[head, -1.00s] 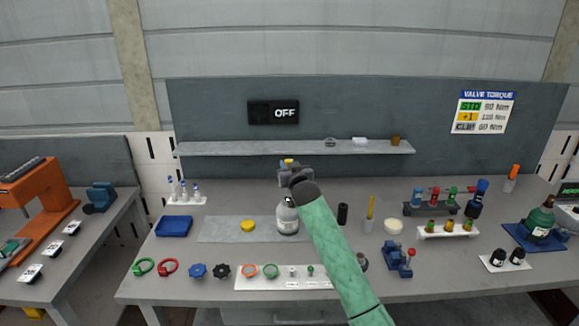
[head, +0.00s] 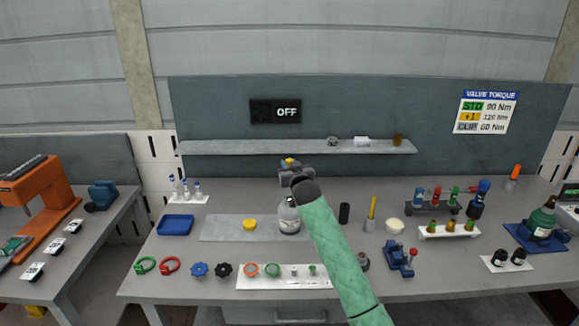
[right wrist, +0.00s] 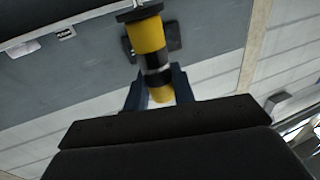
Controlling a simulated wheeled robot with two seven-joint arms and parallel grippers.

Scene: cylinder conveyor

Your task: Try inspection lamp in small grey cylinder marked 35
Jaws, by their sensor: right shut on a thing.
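My right gripper (head: 290,170) is raised above the middle of the bench. It is shut on a yellow tool with a black band, which looks like the inspection lamp (head: 289,161). In the right wrist view the lamp (right wrist: 150,35) stands between the fingers (right wrist: 158,82). A small grey cylinder (head: 288,217) with a rounded shoulder and a pale label stands below the gripper, at the right end of a grey mat (head: 222,232). My right arm partly covers it, and its mark is too small to read. The lamp is apart from the cylinder. My left gripper is out of view.
A yellow cap (head: 249,224) lies on the mat, left of the cylinder. A blue tray (head: 175,225) is further left. A black cylinder (head: 344,213) stands right of my arm. A shelf (head: 240,147) runs behind, under a display (head: 275,111) reading OFF.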

